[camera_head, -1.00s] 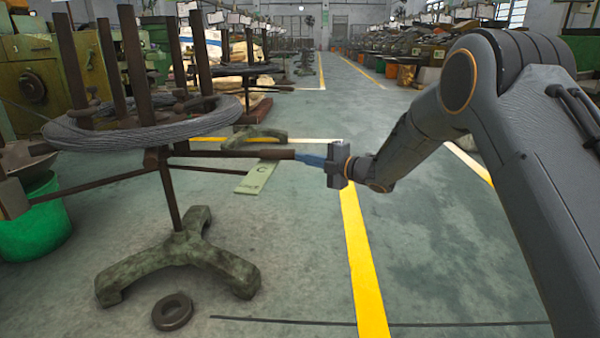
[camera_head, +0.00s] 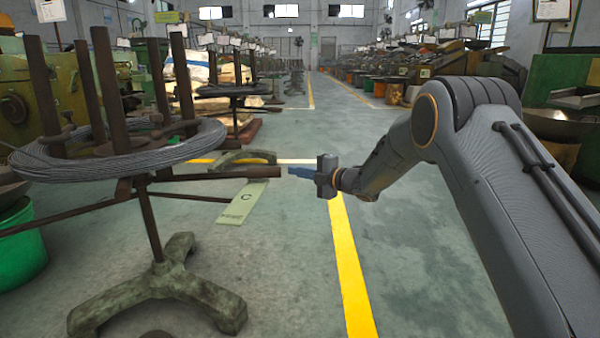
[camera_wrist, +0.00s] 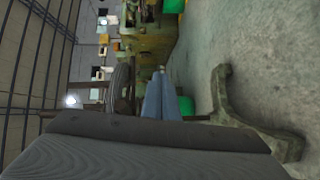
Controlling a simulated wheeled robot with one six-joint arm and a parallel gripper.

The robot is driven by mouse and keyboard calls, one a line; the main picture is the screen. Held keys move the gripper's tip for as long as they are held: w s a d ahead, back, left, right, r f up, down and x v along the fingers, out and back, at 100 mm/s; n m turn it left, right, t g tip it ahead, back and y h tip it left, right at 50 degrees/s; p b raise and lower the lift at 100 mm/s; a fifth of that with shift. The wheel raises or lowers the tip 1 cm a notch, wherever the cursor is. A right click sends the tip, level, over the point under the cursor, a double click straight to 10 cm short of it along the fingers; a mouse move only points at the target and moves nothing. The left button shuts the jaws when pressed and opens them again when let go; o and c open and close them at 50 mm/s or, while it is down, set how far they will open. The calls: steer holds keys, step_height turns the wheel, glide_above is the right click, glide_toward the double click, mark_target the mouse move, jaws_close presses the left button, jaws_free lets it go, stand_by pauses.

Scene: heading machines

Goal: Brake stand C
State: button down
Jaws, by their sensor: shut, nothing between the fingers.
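A floor plate marked C (camera_head: 238,208) lies on the floor just right of the near stand. The near stand (camera_head: 158,283) has a rough three-legged base, upright dark posts and a coil of grey wire (camera_head: 115,160). A long dark bar (camera_head: 215,174) runs right from the stand below the coil. The fingers are shut and empty.
A green bucket (camera_head: 20,243) stands at the left. Another stand with a coil (camera_head: 232,91) is behind, near a low base (camera_head: 243,158). A yellow floor line (camera_head: 350,270) runs under my arm. The aisle (camera_head: 300,120) ahead is open, with machines on both sides.

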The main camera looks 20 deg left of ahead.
steer(key=p+v, duration=0.7)
steer(key=v, duration=0.6)
steer(key=shift+w+r, duration=0.15)
steer(key=shift+w, duration=0.05)
steer(key=shift+d, duration=0.1)
